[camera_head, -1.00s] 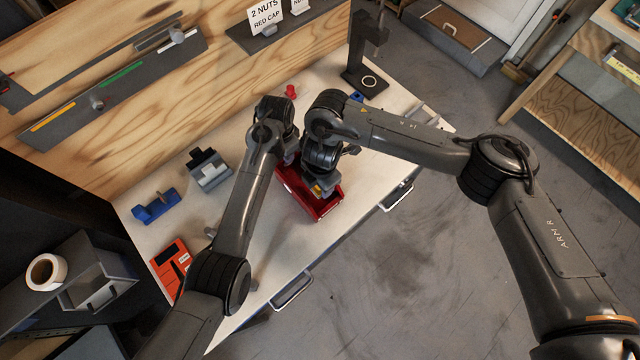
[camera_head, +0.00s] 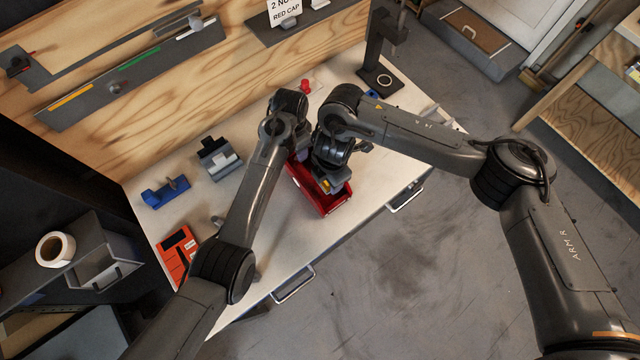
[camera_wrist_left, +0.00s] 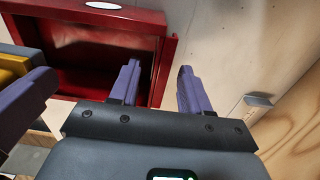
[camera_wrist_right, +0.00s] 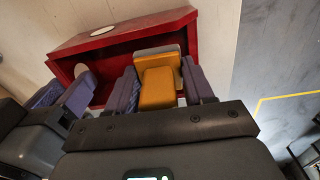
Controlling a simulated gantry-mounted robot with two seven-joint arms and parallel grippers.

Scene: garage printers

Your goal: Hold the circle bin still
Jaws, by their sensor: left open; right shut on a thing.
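The red bin (camera_head: 336,205) stands on the workbench, partly hidden under my arms. A white round label shows on it in the left wrist view (camera_wrist_left: 103,5). My left gripper (camera_wrist_left: 157,80) is open at the bin's side wall (camera_wrist_left: 165,62): one finger is on the inner side, the other outside. Contact cannot be told. My right gripper (camera_wrist_right: 163,85) is shut on a yellow-and-grey block (camera_wrist_right: 158,88) at the bin's open side. The block also shows in the head view (camera_head: 326,186).
A blue part (camera_head: 166,192), a grey holder (camera_head: 218,158) and an orange-red case (camera_head: 177,254) lie on the bench to the left. A black stand (camera_head: 380,60) is at the back right. The bench front (camera_head: 285,240) is clear.

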